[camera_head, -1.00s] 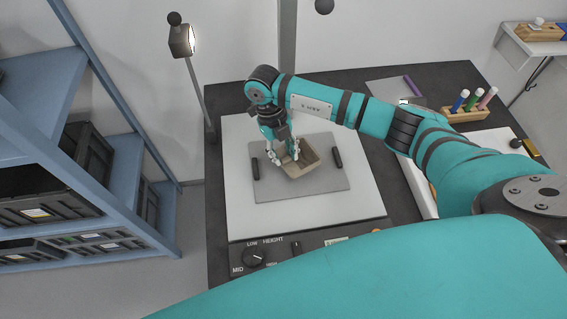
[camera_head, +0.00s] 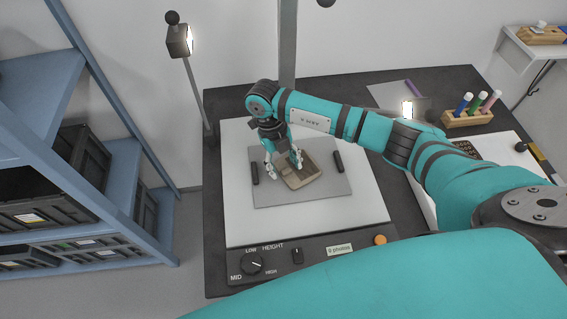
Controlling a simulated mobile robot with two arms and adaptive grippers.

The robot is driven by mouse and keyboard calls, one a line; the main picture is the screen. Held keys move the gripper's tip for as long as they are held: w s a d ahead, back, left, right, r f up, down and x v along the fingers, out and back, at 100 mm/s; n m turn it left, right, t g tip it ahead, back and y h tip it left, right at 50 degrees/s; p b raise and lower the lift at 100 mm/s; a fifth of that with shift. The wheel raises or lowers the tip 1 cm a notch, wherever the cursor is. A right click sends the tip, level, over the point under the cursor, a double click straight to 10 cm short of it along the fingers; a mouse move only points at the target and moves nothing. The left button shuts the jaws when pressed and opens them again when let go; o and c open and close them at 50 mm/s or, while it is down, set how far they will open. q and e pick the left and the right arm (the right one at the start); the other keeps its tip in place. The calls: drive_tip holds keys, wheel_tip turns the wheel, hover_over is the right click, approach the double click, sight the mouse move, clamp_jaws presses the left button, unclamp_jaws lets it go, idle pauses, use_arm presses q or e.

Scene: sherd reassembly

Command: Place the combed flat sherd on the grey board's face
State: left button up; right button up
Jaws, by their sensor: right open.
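A brownish, roughly square sherd (camera_head: 301,177) lies on the grey board (camera_head: 332,192). It appears flat on the board's face, near its middle. Its comb marks are too small to make out. My right gripper (camera_head: 284,167) is open above the sherd's left side, with its fingers spread and pointing down. Its fingers hide a part of the sherd's left and back edges. I cannot tell whether a fingertip still touches the sherd. My left gripper is not in view.
The board lies on a white plate with dark clips (camera_head: 338,162) at its sides. A control panel (camera_head: 318,255) with a knob and orange button is in front. A lamp (camera_head: 180,41) stands at the back left. A pen holder (camera_head: 467,118) stands at the right.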

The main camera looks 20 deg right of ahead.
drive_tip(key=shift+r, duration=0.3)
drive_tip(key=b+v, duration=0.2)
drive_tip(key=v, duration=0.9)
drive_tip(key=shift+w+r, duration=0.15)
drive_tip(key=shift+r, duration=0.25)
idle(0.5)
